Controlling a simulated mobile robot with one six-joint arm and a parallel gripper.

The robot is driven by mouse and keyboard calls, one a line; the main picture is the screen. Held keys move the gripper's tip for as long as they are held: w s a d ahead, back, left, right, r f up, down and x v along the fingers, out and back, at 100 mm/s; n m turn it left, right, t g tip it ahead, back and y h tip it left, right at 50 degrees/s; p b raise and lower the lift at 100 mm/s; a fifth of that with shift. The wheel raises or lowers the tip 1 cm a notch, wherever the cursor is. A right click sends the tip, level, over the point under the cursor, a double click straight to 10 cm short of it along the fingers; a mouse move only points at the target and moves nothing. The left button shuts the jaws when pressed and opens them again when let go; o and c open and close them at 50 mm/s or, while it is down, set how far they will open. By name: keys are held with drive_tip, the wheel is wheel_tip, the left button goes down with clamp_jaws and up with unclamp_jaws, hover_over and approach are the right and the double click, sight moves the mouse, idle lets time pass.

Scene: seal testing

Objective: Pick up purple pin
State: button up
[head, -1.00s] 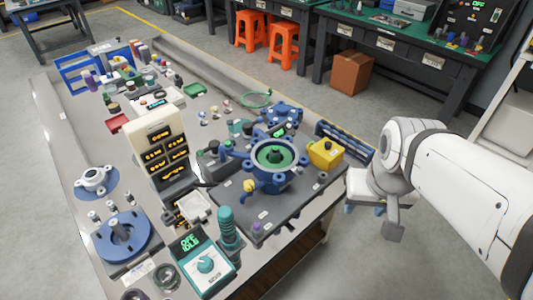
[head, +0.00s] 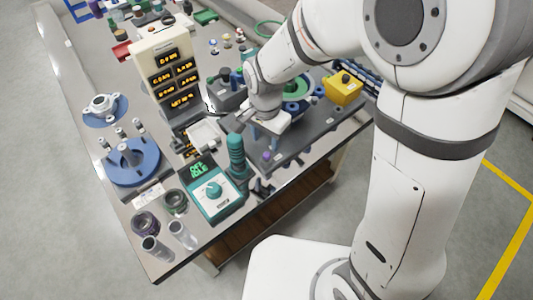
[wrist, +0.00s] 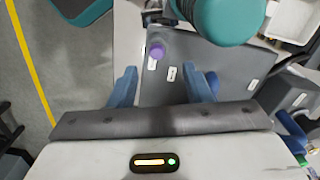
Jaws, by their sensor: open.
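The purple pin (head: 267,156) stands near the front edge of the dark plate (head: 292,152). In the wrist view the pin's purple round top (wrist: 156,50) shows beyond my fingers, left of centre. My gripper (head: 262,122) is above the plate, higher than the pin and apart from it. In the wrist view its two blue fingers (wrist: 167,84) are spread with nothing between them but the plate below.
A teal ribbed handle (head: 237,158) stands upright close left of the pin; its large teal top (wrist: 226,14) shows in the wrist view. A teal meter (head: 213,190) and a yellow box (head: 343,86) are nearby. Open floor lies in front of the table.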

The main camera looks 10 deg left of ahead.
sight(267, 154)
drive_tip(key=f, duration=0.6)
drive_tip(key=shift+s+d, duration=0.1)
drive_tip(key=shift+d, duration=0.1)
drive_tip(key=shift+c, duration=0.4)
clamp_jaws()
